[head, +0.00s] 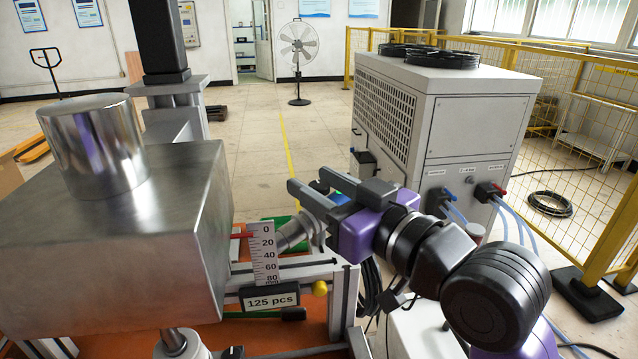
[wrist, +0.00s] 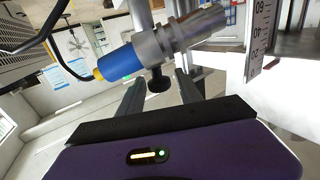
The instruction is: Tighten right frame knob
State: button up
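A small black knob (wrist: 158,80) sits under a blue and silver cylinder (wrist: 150,55) in the wrist view. My gripper (wrist: 158,90) is open, with one finger on each side of the knob; I cannot tell whether either finger touches it. In the head view my gripper (head: 306,184) is at the silver part of the cylinder (head: 294,232), right of the metal frame, and the black knob cannot be made out there. The frame (head: 347,295) carries a yellow knob (head: 320,288) low on its right side. The pictures do not show which knob is the right frame knob.
A ruler scale (head: 264,254) and a "125 pcs" label (head: 271,301) stand close left of my gripper. A large metal block (head: 110,250) fills the left. A grey cabinet (head: 440,115) with hoses stands behind my arm.

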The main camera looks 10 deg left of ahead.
grip_shut()
jog(key=shift+r+p, duration=0.1)
jog(key=shift+p, duration=0.2)
jog(key=shift+a+h+p, duration=0.1)
jog(key=shift+h+p, duration=0.2)
jog(key=shift+p, duration=0.05)
jog(key=shift+m+t+h+p, duration=0.4)
jog(key=shift+m+t, duration=0.2)
jog(key=shift+o, duration=1.4)
grip_release()
